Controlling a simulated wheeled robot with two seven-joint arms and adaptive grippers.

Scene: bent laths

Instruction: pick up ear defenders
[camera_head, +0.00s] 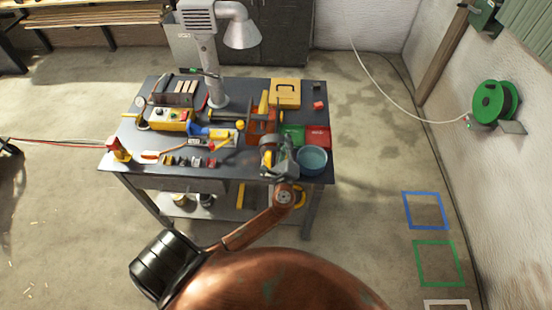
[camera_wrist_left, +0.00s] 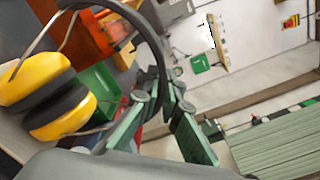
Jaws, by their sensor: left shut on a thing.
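The ear defenders, with yellow cups and a black headband, show large at the left of the left wrist view (camera_wrist_left: 60,105). In the head view a yellow cup (camera_head: 267,157) shows beside my left gripper, near the table's front edge. My left gripper (camera_head: 281,150) reaches in over the front of the table. In the left wrist view its green fingers (camera_wrist_left: 160,103) are shut on the black headband, with the cups hanging off to the left. The exact contact is partly hidden. My right gripper is in neither view.
The dark workbench (camera_head: 233,172) is crowded with tools. A blue-grey bowl (camera_head: 312,160) stands right of my gripper, with red (camera_head: 318,136) and green (camera_head: 293,133) bins behind. A lamp-like fume arm (camera_head: 210,70) rises at the back.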

